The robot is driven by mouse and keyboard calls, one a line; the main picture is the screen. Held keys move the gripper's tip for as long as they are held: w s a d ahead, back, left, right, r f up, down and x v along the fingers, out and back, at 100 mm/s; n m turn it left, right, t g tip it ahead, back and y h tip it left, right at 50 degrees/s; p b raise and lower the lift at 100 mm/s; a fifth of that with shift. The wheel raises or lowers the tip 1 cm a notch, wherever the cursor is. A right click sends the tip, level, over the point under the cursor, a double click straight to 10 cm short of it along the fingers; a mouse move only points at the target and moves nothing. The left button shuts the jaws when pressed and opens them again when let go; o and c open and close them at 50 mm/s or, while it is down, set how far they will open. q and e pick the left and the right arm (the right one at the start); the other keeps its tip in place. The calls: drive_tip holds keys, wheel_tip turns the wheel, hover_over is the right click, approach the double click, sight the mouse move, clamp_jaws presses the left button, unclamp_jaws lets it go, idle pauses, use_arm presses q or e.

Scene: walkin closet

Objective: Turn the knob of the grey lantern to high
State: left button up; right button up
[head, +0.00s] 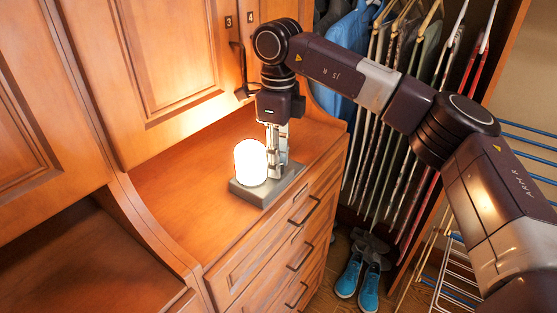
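The grey lantern stands upright on the wooden dresser top, with a flat grey base (250,193) and a rounded white globe (251,163) that glows brightly. My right gripper (279,172) points straight down at the right side of the globe, its fingertips low over or at the base. The fingers hide that part of the base, and I cannot make out the knob. Whether the fingers are open or shut on something is too small to tell. My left gripper is out of view.
Cabinet doors (170,50) rise behind the dresser top (160,185), with a dark handle close to my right wrist. Drawers with dark handles (305,211) face front. Hanging clothes (350,45) are at the right, and blue shoes (369,285) stand on the floor.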

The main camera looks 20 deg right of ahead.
drive_tip(key=shift+o, duration=0.2)
drive_tip(key=shift+r, duration=0.1)
wheel_tip(320, 180, up, 12)
idle(0.4)
